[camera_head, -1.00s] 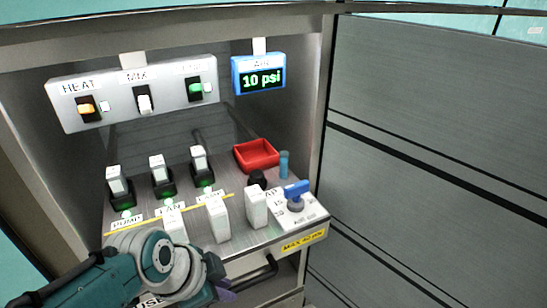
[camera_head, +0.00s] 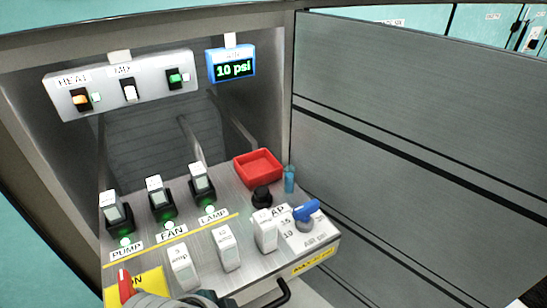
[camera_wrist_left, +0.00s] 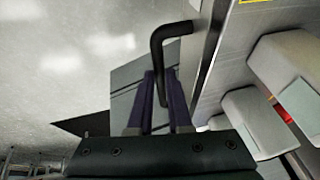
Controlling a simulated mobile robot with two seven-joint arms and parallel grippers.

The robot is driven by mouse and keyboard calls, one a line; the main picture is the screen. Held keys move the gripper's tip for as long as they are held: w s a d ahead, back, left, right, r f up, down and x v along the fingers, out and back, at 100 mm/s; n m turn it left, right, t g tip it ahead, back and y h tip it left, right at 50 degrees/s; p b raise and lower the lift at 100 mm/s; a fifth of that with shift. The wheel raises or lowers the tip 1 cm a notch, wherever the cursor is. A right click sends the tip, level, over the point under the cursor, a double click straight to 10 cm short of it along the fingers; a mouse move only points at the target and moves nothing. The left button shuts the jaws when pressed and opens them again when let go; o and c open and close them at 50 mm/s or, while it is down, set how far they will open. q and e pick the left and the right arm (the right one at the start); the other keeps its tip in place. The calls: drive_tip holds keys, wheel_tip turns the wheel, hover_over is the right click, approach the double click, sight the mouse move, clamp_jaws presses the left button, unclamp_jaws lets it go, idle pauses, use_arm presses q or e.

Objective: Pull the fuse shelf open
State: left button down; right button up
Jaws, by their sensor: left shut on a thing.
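The grey metal fuse shelf (camera_head: 225,225) stands pulled out from its cabinet bay, carrying fuse blocks labelled PUMP, FAN and LAMP. Its black bar handle (camera_head: 284,292) is on the front edge and is partly cut off at the bottom of the head view. In the left wrist view, the bent black handle (camera_wrist_left: 168,34) runs down between the purple fingers of my left gripper (camera_wrist_left: 162,88). The left gripper is shut on this handle. In the head view, only part of my left arm shows at the bottom edge. My right gripper is not in view.
On the shelf are a red tray (camera_head: 258,168), a blue valve lever (camera_head: 306,211), several white blocks and a red switch (camera_head: 125,286). A switch panel (camera_head: 125,85) and a blue 10 psi display (camera_head: 232,65) hang behind. A grey panel (camera_head: 420,130) stands at the right.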

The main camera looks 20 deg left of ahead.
use_arm(q)
drive_tip(key=shift+s+f, duration=0.15)
drive_tip(key=shift+s, duration=0.05)
drive_tip(key=c, duration=0.8)
unclamp_jaws()
drive_tip(key=shift+d, duration=0.15)
drive_tip(key=shift+c, duration=0.2)
drive_tip(key=shift+w, duration=0.1)
drive_tip(key=p+v, duration=0.7)
drive_tip(key=v, duration=0.3)
